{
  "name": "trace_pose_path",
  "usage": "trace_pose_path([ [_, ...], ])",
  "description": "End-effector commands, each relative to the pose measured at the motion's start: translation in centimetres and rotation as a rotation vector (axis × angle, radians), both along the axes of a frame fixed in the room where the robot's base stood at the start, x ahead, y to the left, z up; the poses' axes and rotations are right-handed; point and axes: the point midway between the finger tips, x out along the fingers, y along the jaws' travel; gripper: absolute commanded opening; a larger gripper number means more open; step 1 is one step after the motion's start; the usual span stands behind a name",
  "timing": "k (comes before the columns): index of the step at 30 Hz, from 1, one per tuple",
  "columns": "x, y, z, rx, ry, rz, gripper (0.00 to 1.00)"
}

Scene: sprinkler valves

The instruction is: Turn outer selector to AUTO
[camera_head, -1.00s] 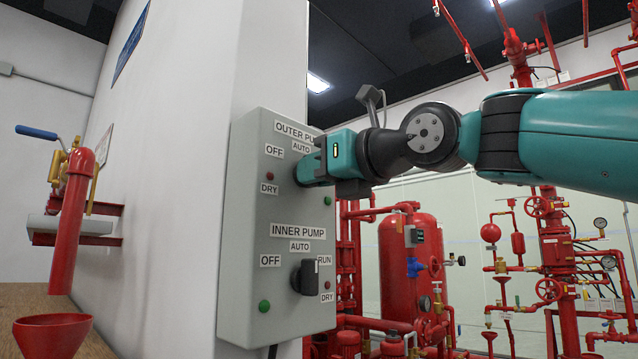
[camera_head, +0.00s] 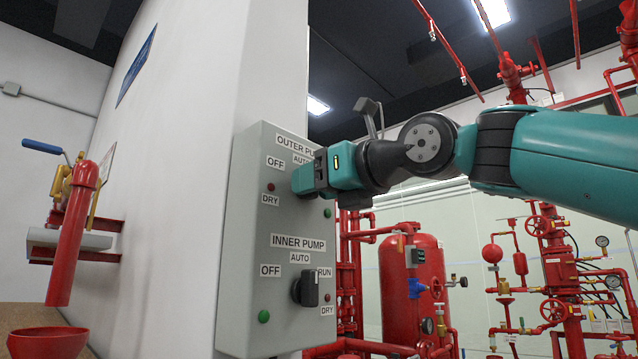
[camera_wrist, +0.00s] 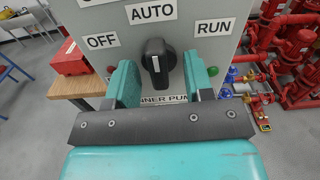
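The outer selector (camera_wrist: 156,62) is a black knob with a white mark, in the wrist view. Its handle stands about upright, in line with the AUTO label (camera_wrist: 151,11) above it; OFF is at its left and RUN at its right. My gripper (camera_wrist: 160,78) is open, with one teal finger on each side of the knob and visible gaps between. In the head view my gripper (camera_head: 304,180) is at the upper part of the grey panel (camera_head: 245,215) and hides the outer selector there.
The inner pump selector (camera_head: 309,289) sits lower on the panel, its white mark towards RUN. A white wall (camera_head: 185,180) is left of the panel. Red pipes and a red tank (camera_head: 412,300) stand behind at right. A wooden table (camera_wrist: 85,83) shows at left in the wrist view.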

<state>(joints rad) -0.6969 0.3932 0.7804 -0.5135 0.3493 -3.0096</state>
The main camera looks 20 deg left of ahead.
Motion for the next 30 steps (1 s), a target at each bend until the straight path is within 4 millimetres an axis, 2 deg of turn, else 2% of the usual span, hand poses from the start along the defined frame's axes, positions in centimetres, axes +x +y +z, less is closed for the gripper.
trace_pose_path([
  [5, -0.2, -0.6, -0.2, 0.001, -0.001, 0.0, 0.48],
  [19, -2.1, -5.0, -0.2, 0.001, -0.002, 0.0, 0.48],
  [30, -2.3, -5.5, 0.0, -0.001, 0.001, 0.001, 0.48],
])
